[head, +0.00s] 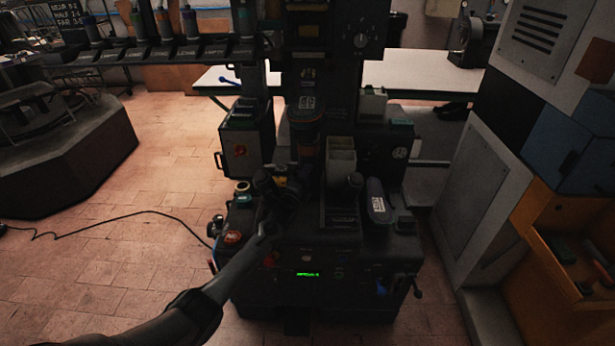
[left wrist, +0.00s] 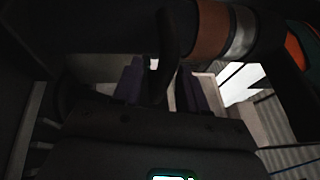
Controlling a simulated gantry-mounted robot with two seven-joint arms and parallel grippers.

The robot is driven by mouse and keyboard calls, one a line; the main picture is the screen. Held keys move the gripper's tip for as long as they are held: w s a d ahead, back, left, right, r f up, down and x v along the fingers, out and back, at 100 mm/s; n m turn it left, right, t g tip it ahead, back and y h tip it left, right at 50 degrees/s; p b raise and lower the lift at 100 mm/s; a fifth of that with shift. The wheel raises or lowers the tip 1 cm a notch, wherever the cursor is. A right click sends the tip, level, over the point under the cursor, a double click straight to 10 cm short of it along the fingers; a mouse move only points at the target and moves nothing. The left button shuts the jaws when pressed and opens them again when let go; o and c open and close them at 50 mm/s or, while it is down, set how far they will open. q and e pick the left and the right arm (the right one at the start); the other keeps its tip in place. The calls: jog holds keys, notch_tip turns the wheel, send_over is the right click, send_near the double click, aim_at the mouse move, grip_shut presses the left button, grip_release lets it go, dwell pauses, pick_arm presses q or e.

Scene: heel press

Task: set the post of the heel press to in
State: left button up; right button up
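The heel press (head: 320,255) is a dark machine in the middle of the head view. Its post (head: 306,140) looks like the upright dark cylinder with a copper-coloured band above the press bed. In the left wrist view a dark cylinder with copper and silver bands (left wrist: 222,30) crosses the top and looks like the same part. My left arm reaches in from the lower left, and its dark gripper (head: 288,187) is just below the post. Whether it touches the post is unclear. My right gripper is in neither view.
A red button (head: 233,238) is at the press's left front, with a green-lit display (head: 307,274) on its front face. A pale open bin (head: 341,160) stands right of the post. A rack of bottles (head: 165,45) hangs at upper left. Brick floor at left is mostly clear.

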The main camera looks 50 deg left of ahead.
pick_arm(q)
jog(key=shift+r, duration=0.1)
jog(key=p+v, duration=0.3)
jog(key=v, duration=0.7)
jog(key=shift+s+d+p, duration=0.15)
jog(key=shift+s+p, duration=0.15)
jog(key=shift+s, duration=0.05)
